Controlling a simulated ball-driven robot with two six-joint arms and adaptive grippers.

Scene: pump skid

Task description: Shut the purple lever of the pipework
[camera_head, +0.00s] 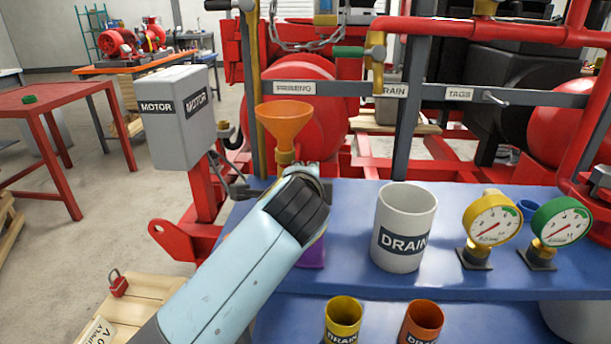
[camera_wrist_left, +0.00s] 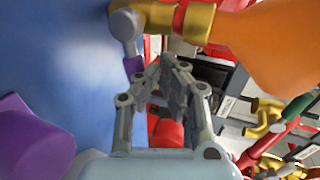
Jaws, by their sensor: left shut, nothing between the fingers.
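The purple lever (camera_wrist_left: 133,66) shows in the left wrist view as a short purple grip on a grey arm, beside a brass fitting (camera_wrist_left: 190,20) with a red band under the orange funnel (camera_wrist_left: 270,45). My left gripper (camera_wrist_left: 168,75) is shut and empty, its fingertips just right of the purple grip in that view. I cannot tell whether they touch it. In the head view my light blue left arm reaches in below the orange funnel (camera_head: 285,122); it hides the gripper's fingers and most of the lever. My right gripper is not in view.
A purple container (camera_head: 313,254) stands on the blue bench (camera_head: 450,250) behind my arm. To the right are a white DRAIN mug (camera_head: 404,215) and two gauges (camera_head: 492,220) (camera_head: 562,222). A green-handled valve (camera_head: 348,52) and red pipes are above. A grey MOTOR box (camera_head: 178,125) stands left.

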